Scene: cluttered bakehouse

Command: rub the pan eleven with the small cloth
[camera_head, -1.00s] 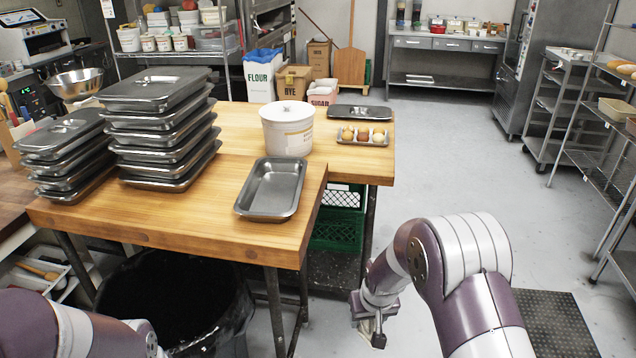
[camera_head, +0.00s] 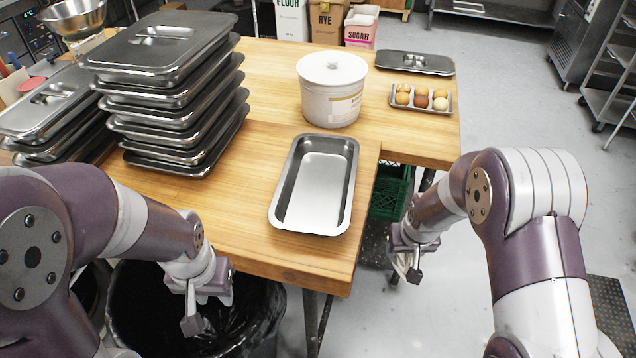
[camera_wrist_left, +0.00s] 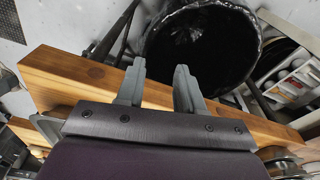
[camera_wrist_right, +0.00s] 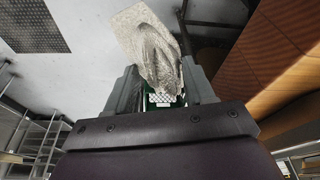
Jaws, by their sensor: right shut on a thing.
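An open, empty grey metal pan (camera_head: 314,185) lies on the near right part of the wooden table, its long side pointing away from me. I can read no number on it. My right gripper (camera_wrist_right: 160,92) is shut on a crumpled light grey cloth (camera_wrist_right: 150,45), which sticks out beyond the fingers. In the head view this gripper (camera_head: 408,268) hangs beyond the table's right edge, apart from the pan, and the cloth barely shows. My left gripper (camera_wrist_left: 160,72) is open and empty. In the head view it (camera_head: 208,303) is in front of the table's near edge, over a black bin.
Stacked lidded pans (camera_head: 170,95) stand left on the table (camera_head: 260,150). Behind the open pan are a white lidded tub (camera_head: 332,95), an egg tray (camera_head: 420,98) and a flat lid (camera_head: 415,62). The black bin (camera_head: 255,325) stands below the near edge.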

